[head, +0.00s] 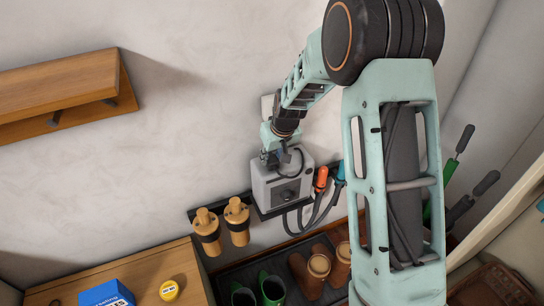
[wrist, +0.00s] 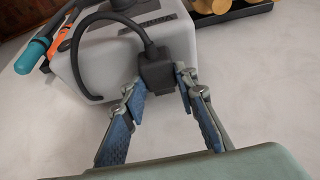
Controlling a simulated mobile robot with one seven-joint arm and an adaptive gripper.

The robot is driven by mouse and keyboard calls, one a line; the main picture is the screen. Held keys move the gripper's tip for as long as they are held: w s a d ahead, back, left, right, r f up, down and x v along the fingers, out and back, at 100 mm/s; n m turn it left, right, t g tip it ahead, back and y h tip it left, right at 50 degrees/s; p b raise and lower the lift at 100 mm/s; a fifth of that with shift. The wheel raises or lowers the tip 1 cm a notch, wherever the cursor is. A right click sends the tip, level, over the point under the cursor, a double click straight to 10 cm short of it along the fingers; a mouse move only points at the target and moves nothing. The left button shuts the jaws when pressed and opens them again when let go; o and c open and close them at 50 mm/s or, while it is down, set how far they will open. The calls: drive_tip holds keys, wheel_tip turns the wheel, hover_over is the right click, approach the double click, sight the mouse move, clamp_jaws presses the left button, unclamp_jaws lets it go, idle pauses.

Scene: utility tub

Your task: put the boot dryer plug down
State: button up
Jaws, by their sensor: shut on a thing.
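My gripper (wrist: 160,85) is shut on the boot dryer plug (wrist: 157,72), a black block with a thick dark cord. The plug sits between the two blue-padded fingertips, close against the boot dryer (wrist: 105,55) in the wrist view; I cannot tell whether they touch. In the head view the grey boxy boot dryer (head: 284,187) stands on a dark wall shelf (head: 196,212). My gripper (head: 275,158) is just over its upper left part there, and the plug is hard to make out.
Orange (head: 321,179) and teal (head: 340,172) hose ends are right of the dryer. Two wooden pieces (head: 237,222) are to its left. Boots (head: 318,266) stand below. A pale plate (head: 267,106) is on the wall.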

drive_tip(key=shift+f, duration=0.15)
drive_tip(key=o, duration=1.1)
drive_tip(key=shift+o, duration=0.2)
drive_tip(key=shift+r, duration=0.55)
drive_tip(key=v, duration=1.1)
drive_tip(key=shift+s, duration=0.25)
drive_tip(key=shift+r, duration=0.2)
